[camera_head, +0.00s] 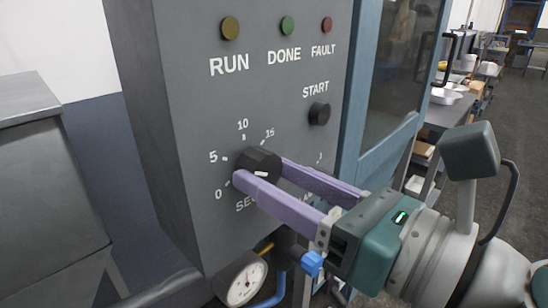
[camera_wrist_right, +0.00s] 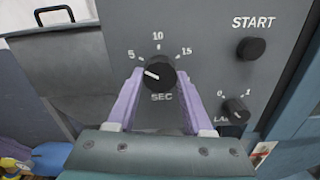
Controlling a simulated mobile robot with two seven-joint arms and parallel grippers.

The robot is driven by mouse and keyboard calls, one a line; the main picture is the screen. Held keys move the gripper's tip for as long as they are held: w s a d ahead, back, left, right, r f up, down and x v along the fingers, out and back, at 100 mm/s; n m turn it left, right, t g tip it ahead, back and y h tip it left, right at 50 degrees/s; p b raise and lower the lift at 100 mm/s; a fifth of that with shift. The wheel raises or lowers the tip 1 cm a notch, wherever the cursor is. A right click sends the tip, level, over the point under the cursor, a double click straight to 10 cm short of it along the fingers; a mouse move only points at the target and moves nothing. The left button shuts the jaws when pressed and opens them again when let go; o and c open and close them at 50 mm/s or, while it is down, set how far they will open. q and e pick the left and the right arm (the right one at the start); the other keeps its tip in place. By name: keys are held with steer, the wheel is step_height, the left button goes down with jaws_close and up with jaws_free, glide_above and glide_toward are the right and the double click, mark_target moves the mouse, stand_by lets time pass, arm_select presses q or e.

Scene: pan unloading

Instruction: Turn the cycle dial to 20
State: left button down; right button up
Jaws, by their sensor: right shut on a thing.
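The cycle dial (camera_head: 258,161) is a round black knob with a white mark, on a grey control panel above the letters SEC. It also shows in the wrist view (camera_wrist_right: 161,67), where its mark points left, just below the 5. The numbers 5, 10 and 15 show around it there, and 0 shows in the head view. No 20 is visible; the lower right of the scale is behind a finger. My right gripper (camera_head: 263,172) has its purple fingers on either side of the knob, shut on it. My left gripper is not in view.
The black START button (camera_head: 319,113) is up and right of the dial. A smaller LAMP knob (camera_wrist_right: 236,109), partly labelled, is at lower right. RUN, DONE and FAULT lights top the panel (camera_head: 180,130). A pressure gauge (camera_head: 243,281) sits below. A blue-framed door (camera_head: 385,140) adjoins the right.

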jaws_close()
